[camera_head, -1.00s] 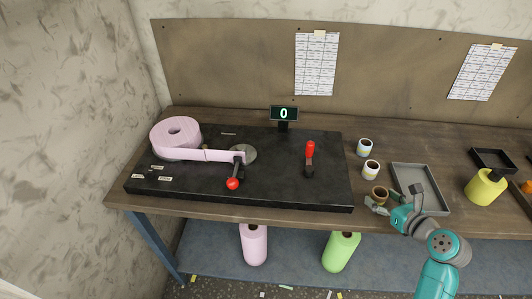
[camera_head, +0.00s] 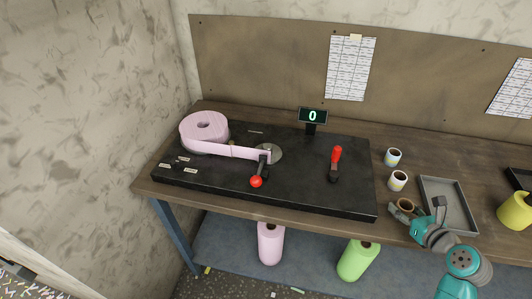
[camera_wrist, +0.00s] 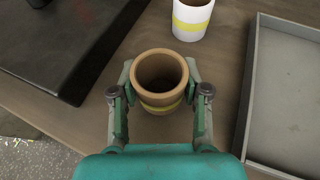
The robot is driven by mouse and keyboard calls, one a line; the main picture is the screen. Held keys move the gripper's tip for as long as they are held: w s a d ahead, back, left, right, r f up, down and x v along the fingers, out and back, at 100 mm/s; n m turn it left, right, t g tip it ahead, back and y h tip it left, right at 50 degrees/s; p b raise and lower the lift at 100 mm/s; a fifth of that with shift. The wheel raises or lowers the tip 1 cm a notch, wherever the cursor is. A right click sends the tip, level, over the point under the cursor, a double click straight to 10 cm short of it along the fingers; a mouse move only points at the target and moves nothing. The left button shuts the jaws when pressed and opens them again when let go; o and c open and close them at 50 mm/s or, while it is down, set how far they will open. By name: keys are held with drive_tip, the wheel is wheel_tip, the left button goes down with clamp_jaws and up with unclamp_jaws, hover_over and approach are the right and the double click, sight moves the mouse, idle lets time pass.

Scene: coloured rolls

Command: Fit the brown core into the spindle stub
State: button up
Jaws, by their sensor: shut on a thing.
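The brown core (camera_wrist: 158,103), a short hollow tube with a yellow band, sits upright between the fingers of my gripper (camera_wrist: 159,84). The fingers are shut on its two sides in the wrist view. In the head view my gripper (camera_head: 404,212) and the brown core (camera_head: 406,204) are at the front edge of the bench, right of the black machine plate. I cannot tell whether the core touches the bench. The black plate (camera_head: 310,190) bears a pale round disc (camera_head: 270,154) at the end of the pink strip. A spindle stub is not clearly distinguishable there.
A pink roll (camera_head: 205,131) stands on the plate's left. A red-knobbed lever (camera_head: 256,182) and a red-handled lever (camera_head: 336,158) stand on it. Two white cores (camera_head: 393,157) (camera_head: 398,181) stand behind my gripper. A grey tray (camera_head: 447,205) lies to the right. The display (camera_head: 313,116) reads 0.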

sight(411, 199)
drive_tip(key=shift+r, duration=0.15)
drive_tip(key=shift+r, duration=2.35)
